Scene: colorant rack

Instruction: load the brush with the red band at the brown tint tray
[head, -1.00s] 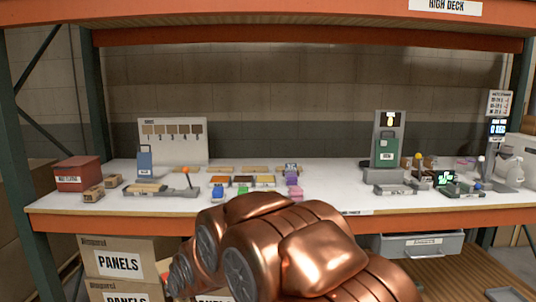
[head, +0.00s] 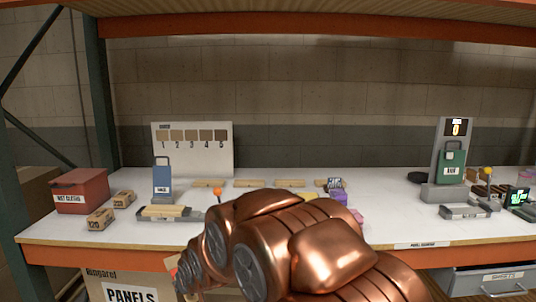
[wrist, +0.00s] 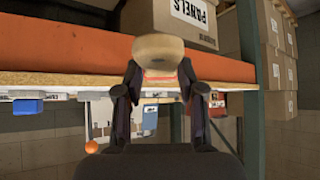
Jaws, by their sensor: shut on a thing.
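In the wrist view, which looks upside down, my gripper (wrist: 159,80) is shut on a brush, whose rounded tan wooden end (wrist: 159,46) shows between and beyond the fingertips. A reddish strip shows between the fingers; I cannot tell whether it is the brush's band or the orange shelf beam behind it. The bristles are not visible. The gripper is in front of the shelf edge, apart from the bench. In the head view my copper arm covers the gripper, the brush and the place of the tint trays. The brown tint tray is hidden now.
The white bench (head: 382,207) has an orange front beam (head: 110,256). A red box (head: 80,190), small cartons, a blue tag stand (head: 163,183) and an orange-knobbed lever (head: 217,191) stand left.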

